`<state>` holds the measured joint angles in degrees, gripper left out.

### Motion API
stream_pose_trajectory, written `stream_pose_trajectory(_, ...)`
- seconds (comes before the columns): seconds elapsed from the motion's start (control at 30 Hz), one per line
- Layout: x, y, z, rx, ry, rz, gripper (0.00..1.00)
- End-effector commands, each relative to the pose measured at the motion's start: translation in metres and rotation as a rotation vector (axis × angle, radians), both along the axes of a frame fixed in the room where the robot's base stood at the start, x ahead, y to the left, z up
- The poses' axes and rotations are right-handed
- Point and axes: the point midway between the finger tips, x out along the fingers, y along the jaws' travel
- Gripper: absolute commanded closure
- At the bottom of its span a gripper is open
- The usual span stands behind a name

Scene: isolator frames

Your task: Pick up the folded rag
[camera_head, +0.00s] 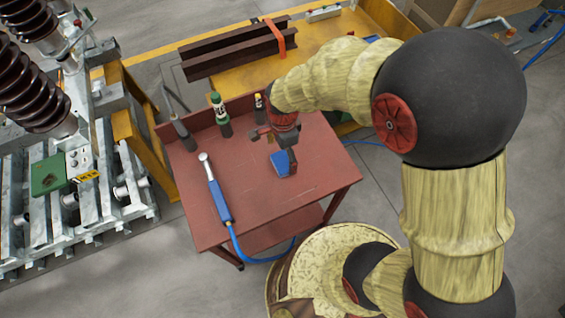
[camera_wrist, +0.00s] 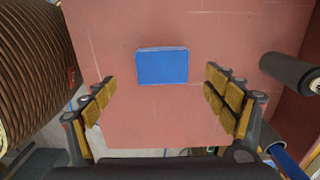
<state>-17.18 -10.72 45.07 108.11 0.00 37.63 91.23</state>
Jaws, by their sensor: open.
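The folded rag (camera_head: 280,163) is a small flat blue rectangle lying on the red table (camera_head: 260,205). In the wrist view the rag (camera_wrist: 162,66) lies on the red surface, ahead of and between the two fingers. My gripper (camera_wrist: 160,95) is open and empty, with yellow-brown pads apart on either side. In the head view my gripper (camera_head: 279,150) is over the table, close to the rag, and partly covers it. The rag shows whole in the wrist view. I cannot tell the exact height of the fingers above it.
A blue-handled tool (camera_head: 217,195) with a hose lies on the table's left. A green-and-white bottle (camera_head: 219,113), a dark cylinder (camera_head: 183,133) and a yellow-capped bottle (camera_head: 259,106) stand at the back. Ribbed insulators (camera_head: 30,95) stand at the left. The table's front right is clear.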

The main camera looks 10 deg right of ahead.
Motion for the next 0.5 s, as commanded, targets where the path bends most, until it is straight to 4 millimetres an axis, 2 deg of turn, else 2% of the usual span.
stream_pose_trajectory(0.17,0.001,0.000,-0.014,0.000,-0.001,0.001,0.14)
stream_pose_trajectory(0.5,0.003,0.001,-0.058,0.000,0.000,0.001,0.14)
